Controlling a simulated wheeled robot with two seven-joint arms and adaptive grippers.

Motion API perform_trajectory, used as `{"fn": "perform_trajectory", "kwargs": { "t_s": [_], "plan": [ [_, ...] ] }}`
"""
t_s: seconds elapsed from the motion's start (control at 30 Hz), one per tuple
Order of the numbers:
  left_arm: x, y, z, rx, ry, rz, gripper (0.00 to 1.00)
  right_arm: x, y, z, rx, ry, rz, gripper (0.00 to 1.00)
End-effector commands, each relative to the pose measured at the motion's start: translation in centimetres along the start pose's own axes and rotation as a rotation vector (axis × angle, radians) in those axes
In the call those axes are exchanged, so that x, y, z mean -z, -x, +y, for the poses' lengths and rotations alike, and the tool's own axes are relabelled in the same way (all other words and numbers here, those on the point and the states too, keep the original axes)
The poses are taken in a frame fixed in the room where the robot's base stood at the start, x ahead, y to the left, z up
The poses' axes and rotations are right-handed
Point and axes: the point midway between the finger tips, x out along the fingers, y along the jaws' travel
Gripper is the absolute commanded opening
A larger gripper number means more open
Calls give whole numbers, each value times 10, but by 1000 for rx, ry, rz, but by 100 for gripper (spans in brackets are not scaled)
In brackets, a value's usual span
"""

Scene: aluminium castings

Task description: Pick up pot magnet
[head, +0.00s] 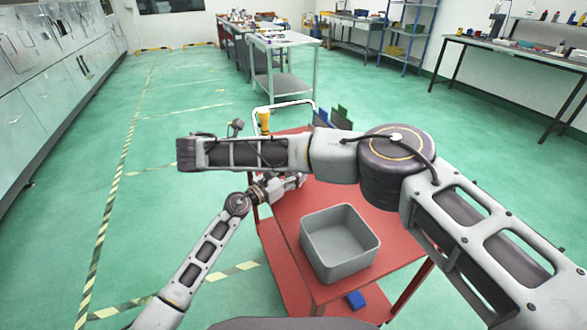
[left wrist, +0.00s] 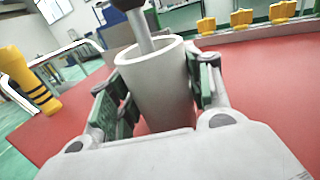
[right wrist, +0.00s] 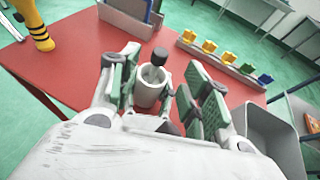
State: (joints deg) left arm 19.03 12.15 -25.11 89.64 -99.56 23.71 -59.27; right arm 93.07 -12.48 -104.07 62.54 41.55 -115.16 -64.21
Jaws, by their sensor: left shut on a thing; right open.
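A pale grey cup (left wrist: 157,85) is between the green-padded fingers of my left gripper (left wrist: 160,92), which is shut on it. A rod (left wrist: 143,32) with a dark head stands tilted in the cup; I cannot tell whether the rod or the cup is the pot magnet. In the right wrist view the cup (right wrist: 149,88) shows with the dark head (right wrist: 159,57) beyond its rim. My right gripper (right wrist: 158,88) is open, its fingers appearing either side of the cup. In the head view my left gripper (head: 290,185) is over the table, partly hidden by my right arm.
A rack with coloured holders (right wrist: 222,63) runs along one edge. A yellow-black post (right wrist: 35,25) stands beyond. Bare red surface surrounds the cup.

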Motion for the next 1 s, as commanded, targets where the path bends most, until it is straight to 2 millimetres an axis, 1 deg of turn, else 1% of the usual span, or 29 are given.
{"fn": "perform_trajectory", "kwargs": {
  "t_s": [0.2,0.33,0.43,0.8,0.87,1.0],
  "plan": [
    [0,0,0,0,0,0,24,1,-22,-1,3,0,2,47],
    [0,0,0,0,0,0,24,1,-30,0,2,0,2,47],
    [0,0,0,0,0,0,24,0,-34,0,1,0,0,47],
    [0,0,0,0,0,0,24,0,-35,0,1,0,-1,47],
    [0,0,0,0,0,1,24,0,-37,0,2,0,-1,47],
    [0,0,0,0,0,0,24,-1,-48,0,2,0,-2,47]
  ]
}}
